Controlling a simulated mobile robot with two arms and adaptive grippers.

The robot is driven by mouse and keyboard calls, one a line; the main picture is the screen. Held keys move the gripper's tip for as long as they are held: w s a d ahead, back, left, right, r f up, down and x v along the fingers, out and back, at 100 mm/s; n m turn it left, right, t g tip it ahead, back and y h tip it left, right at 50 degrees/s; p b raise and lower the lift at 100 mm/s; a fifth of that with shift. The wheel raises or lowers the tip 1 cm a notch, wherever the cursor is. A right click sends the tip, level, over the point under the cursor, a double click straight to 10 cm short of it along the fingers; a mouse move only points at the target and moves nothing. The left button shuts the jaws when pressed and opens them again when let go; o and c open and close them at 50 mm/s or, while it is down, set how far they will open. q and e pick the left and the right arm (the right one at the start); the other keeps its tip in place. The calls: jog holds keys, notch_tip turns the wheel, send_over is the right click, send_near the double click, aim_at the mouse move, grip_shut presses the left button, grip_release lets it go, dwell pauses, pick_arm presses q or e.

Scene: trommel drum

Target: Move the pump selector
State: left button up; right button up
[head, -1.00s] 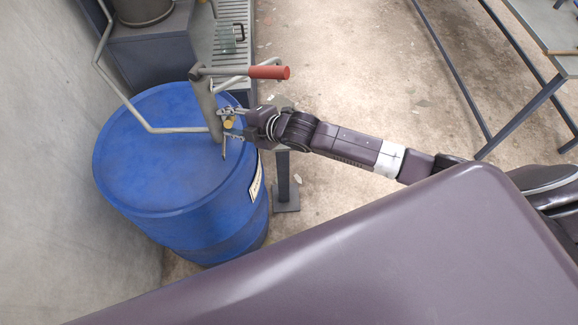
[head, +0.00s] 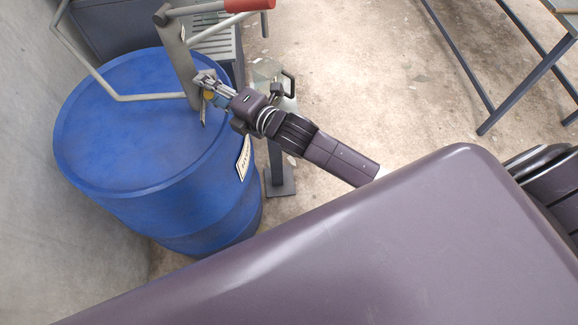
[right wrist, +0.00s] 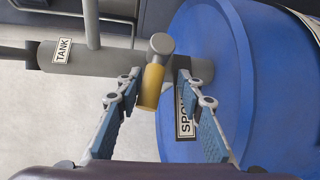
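The pump selector is a short yellow lever (right wrist: 152,86) on a round grey pivot, on a grey pipe (right wrist: 100,57) with a TANK label and a partly hidden label starting SPO. In the right wrist view the lever points down, slightly left, between the two fingers of my right gripper (right wrist: 158,77). The fingers stand apart with gaps beside the lever. In the head view my right gripper (head: 208,85) is at the grey pump (head: 176,62), and the yellow lever (head: 208,95) shows small there. My left gripper is not in view.
The pump stands on a blue drum (head: 120,130) beside a grey wall (head: 25,190). The pump has a red handle (head: 247,5) and a bent grey tube (head: 85,68). A metal table frame (head: 530,90) stands at right.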

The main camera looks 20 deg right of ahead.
jog(key=shift+f+t+b, duration=0.3)
jog(key=shift+f+b, duration=0.2)
jog(key=shift+b, duration=0.05)
jog(key=v, duration=0.8)
pick_arm(q)
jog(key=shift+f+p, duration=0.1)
jog(key=shift+p, duration=0.9)
pick_arm(e)
jog(key=s+d+f+m+g+h, duration=0.1)
jog(key=d+f+m, duration=0.2)
jog(key=f, duration=0.7)
jog(key=s+d+f+m+g+h, duration=0.1)
jog(key=d+f+m, duration=0.3)
jog(key=f, duration=0.6)
jog(key=s+d+f+m+g+h, duration=0.2)
jog(key=d+f+m+g+h, duration=0.1)
jog(key=f, duration=0.7)
jog(key=shift+d+m, duration=0.4)
jog(key=shift+d, duration=0.5)
jog(key=shift+f, duration=0.15)
